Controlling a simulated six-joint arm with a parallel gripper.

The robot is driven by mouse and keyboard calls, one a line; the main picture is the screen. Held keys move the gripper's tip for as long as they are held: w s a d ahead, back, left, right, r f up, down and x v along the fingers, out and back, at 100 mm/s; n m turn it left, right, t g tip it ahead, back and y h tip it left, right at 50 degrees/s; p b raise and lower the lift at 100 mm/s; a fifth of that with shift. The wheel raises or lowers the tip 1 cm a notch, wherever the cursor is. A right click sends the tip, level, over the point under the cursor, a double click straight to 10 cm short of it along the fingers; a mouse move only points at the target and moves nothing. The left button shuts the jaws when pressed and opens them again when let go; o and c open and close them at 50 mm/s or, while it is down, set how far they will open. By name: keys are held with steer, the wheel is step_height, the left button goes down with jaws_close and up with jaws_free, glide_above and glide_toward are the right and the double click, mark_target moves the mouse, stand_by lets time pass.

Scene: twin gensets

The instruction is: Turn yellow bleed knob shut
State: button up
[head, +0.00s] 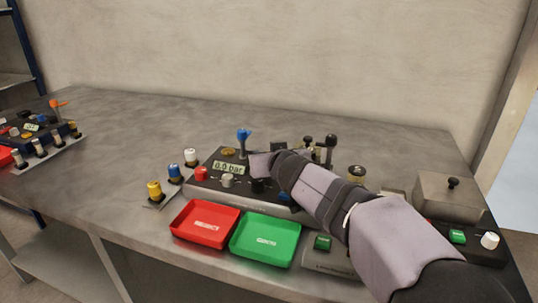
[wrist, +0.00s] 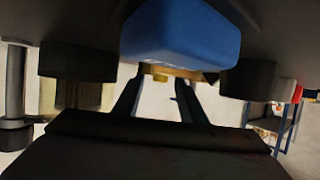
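In the head view, a yellow knob (head: 154,190) stands on a small bracket left of the dark control console. A flatter brass-yellow knob (head: 229,152) sits at the console's back left; I cannot tell which is the bleed knob. My gripper (head: 258,165) is over the middle of the console, right of both, its fingertips hard to make out there. In the wrist view, the two dark fingers (wrist: 157,98) stand apart with nothing gripped between them. A small yellow part (wrist: 160,77) shows beyond them, under a large blue block (wrist: 180,32).
The console has a display (head: 228,168) reading 6.0 bar, a blue lever (head: 243,138), and red (head: 201,174) and grey (head: 227,181) knobs. Red (head: 205,240) and green (head: 250,256) trays lie in front. A metal box (head: 450,190) is at right.

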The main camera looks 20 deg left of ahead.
steer(key=shift+s+d, duration=0.1)
steer(key=shift+v, duration=3.6)
steer(key=shift+r, duration=0.1)
